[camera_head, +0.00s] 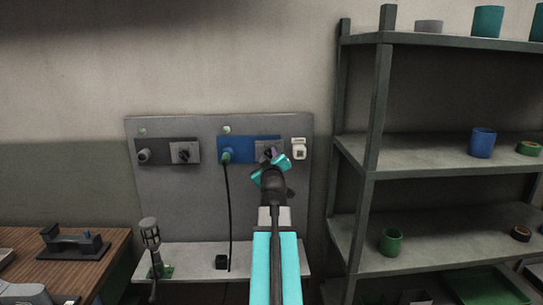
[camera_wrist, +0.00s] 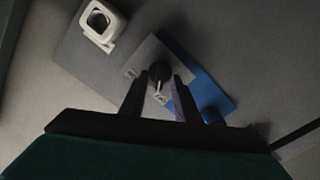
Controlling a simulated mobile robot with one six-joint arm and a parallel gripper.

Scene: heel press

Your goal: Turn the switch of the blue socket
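The blue socket (camera_head: 237,143) is on the right half of the grey wall panel. In the wrist view, the dark switch knob (camera_wrist: 160,71) stands on a grey plate beside the blue plate (camera_wrist: 208,88). My gripper (camera_wrist: 160,82) is open there, with one finger on each side of the knob. Small gaps seem to show between fingers and knob; contact cannot be told.
A white wall box (camera_head: 299,148) is just right of the blue socket and shows in the wrist view (camera_wrist: 101,22). A grey socket (camera_head: 166,151) with its own switch is on the left. A metal shelf (camera_head: 440,150) stands at the right. A lamp-like object (camera_head: 150,236) stands below.

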